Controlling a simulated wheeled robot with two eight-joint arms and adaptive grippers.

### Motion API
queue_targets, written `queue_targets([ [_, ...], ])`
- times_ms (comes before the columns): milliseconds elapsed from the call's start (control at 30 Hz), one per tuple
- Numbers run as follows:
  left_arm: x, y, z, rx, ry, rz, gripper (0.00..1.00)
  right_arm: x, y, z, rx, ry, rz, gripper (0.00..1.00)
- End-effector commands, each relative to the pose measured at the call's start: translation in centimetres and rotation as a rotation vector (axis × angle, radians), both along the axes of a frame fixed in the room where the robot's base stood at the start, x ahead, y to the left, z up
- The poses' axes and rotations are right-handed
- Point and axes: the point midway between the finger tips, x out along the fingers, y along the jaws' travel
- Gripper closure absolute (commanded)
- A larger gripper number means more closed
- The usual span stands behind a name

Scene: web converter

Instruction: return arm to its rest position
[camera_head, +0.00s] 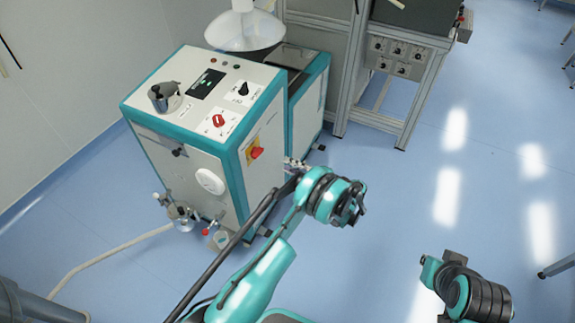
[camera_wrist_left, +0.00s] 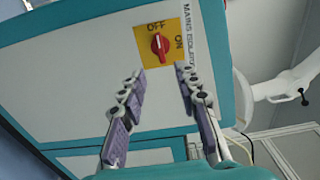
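My left arm (camera_head: 330,198) reaches in from the bottom of the head view, its wrist beside the lower right of the machine. My left gripper (camera_head: 292,165) is small and partly hidden there. In the left wrist view the left gripper (camera_wrist_left: 160,88) is open, with its purple-padded fingers apart and nothing between them. Beyond the fingertips is a red rotary switch (camera_wrist_left: 160,44) on a yellow plate marked OFF and ON. The same switch (camera_head: 256,152) shows on the machine's side in the head view. Part of my right arm (camera_head: 465,290) is at the lower right; its gripper is out of view.
The white and teal machine (camera_head: 185,140) stands close to the left arm. A metal-framed bench (camera_head: 398,60) stands behind it. A beige hose (camera_head: 110,250) lies on the floor at left. The blue floor (camera_head: 400,190) between the arms and the bench is clear.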

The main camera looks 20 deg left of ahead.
Motion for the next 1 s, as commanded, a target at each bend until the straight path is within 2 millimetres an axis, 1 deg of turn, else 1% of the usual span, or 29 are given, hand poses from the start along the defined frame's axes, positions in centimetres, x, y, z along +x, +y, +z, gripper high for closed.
queue_targets([
  [333, 0.0, 0.0, 0.1, -0.001, 0.000, 0.000, 0.68, 0.0, 0.0, 0.0, 0.000, 0.000, 0.000, 1.00],
  [467, 0.4, 0.3, 1.1, -0.030, 0.008, -0.009, 0.68, 0.0, 0.0, 0.0, 0.000, 0.000, 0.000, 1.00],
  [567, 1.1, 0.9, 3.3, -0.098, 0.024, -0.032, 0.68, 0.0, 0.0, 0.0, 0.000, 0.000, 0.000, 1.00],
  [667, 1.5, 1.6, 6.2, -0.197, 0.041, -0.067, 0.68, 0.0, 0.0, 0.0, 0.000, 0.000, 0.000, 1.00],
  [700, 1.4, 1.9, 7.3, -0.242, 0.046, -0.082, 0.68, 0.0, 0.0, 0.0, 0.000, 0.000, 0.000, 1.00],
  [767, 1.2, 2.2, 8.9, -0.308, 0.051, -0.105, 0.68, 0.0, 0.0, 0.0, 0.000, 0.000, 0.000, 1.00],
  [867, 0.2, 2.4, 11.3, -0.420, 0.055, -0.142, 0.68, 0.0, 0.0, 0.0, 0.000, 0.000, 0.000, 1.00],
  [1000, -2.1, 2.4, 14.3, -0.575, 0.044, -0.193, 0.68, 0.0, 0.0, 0.0, 0.000, 0.000, 0.000, 1.00],
])
